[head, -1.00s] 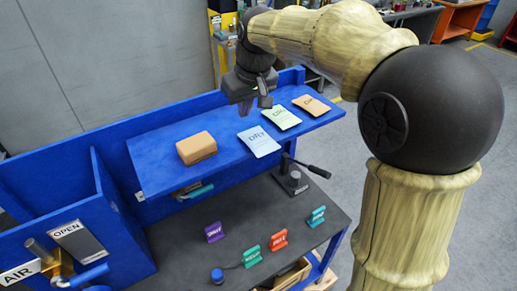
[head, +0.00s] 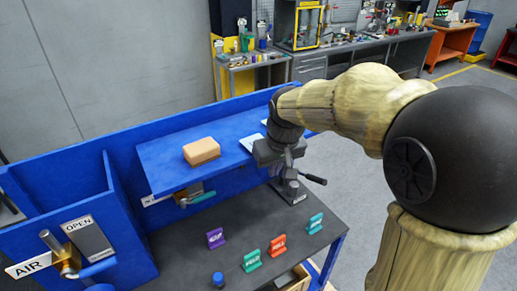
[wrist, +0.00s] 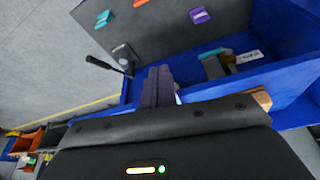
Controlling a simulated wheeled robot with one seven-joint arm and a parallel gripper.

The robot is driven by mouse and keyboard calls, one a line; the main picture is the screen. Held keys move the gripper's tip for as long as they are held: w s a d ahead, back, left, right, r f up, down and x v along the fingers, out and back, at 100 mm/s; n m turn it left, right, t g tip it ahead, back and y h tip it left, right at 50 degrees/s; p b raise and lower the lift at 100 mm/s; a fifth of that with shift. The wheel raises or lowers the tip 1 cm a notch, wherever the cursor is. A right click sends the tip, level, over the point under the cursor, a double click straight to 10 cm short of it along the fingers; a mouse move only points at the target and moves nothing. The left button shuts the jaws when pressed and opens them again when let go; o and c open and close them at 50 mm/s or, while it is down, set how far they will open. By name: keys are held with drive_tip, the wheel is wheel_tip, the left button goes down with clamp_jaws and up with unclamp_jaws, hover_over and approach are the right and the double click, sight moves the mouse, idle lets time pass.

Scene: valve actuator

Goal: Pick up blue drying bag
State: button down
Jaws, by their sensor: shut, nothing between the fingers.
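The pale blue drying bag (head: 250,143) lies on the blue shelf (head: 170,170) in the head view. Only its left part shows; my gripper covers the rest. My gripper (head: 289,170) hangs at the shelf's front, over or just right of the bag; the exact gap cannot be told. In the wrist view its two dark fingers (wrist: 158,88) are together with nothing between them. A pale sliver beside the fingers may be a bag, but it is too small to tell. The green and orange bags are mostly or fully hidden behind my arm.
A tan box (head: 202,151) sits on the shelf left of the bag. Below the shelf, a black lever (head: 313,179) stands close to my gripper. Several coloured tags stand on the dark lower bench (head: 185,255). The blue back panel rises behind the shelf.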

drive_tip(key=s+d+f+m+h+b, duration=0.1)
drive_tip(key=s+d+f+m, duration=0.3)
drive_tip(key=s+d+f, duration=0.7)
drive_tip(key=s+f, duration=0.2)
drive_tip(key=s, duration=0.1)
drive_tip(key=shift+f+g+b, duration=0.3)
